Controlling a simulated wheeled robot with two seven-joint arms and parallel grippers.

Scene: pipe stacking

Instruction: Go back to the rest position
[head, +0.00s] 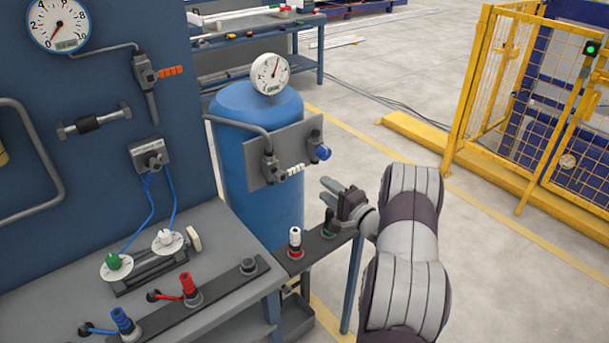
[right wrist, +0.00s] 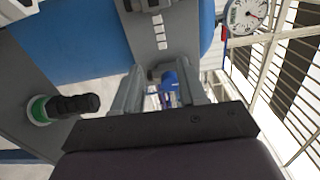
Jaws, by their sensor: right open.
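My right gripper (head: 326,190) is open and empty. It is in the air to the right of the blue tank (head: 262,190), just below and right of the grey plate (head: 285,155) with its blue-knobbed valve (head: 319,151). My right arm comes in from the lower right. In the right wrist view, the two fingers of the gripper (right wrist: 160,85) are apart, and the blue knob (right wrist: 170,79) shows between them, beyond the tips. A black fitting with a green base (right wrist: 60,108) stands to the left there. My left gripper is not in view.
A dark strip holds a white-topped fitting (head: 295,238) and a green-based fitting (head: 329,224) close below the gripper. Red (head: 190,289) and blue (head: 123,322) fittings stand on the workbench (head: 225,232) at left. Yellow fencing (head: 490,110) stands at right; open floor lies between.

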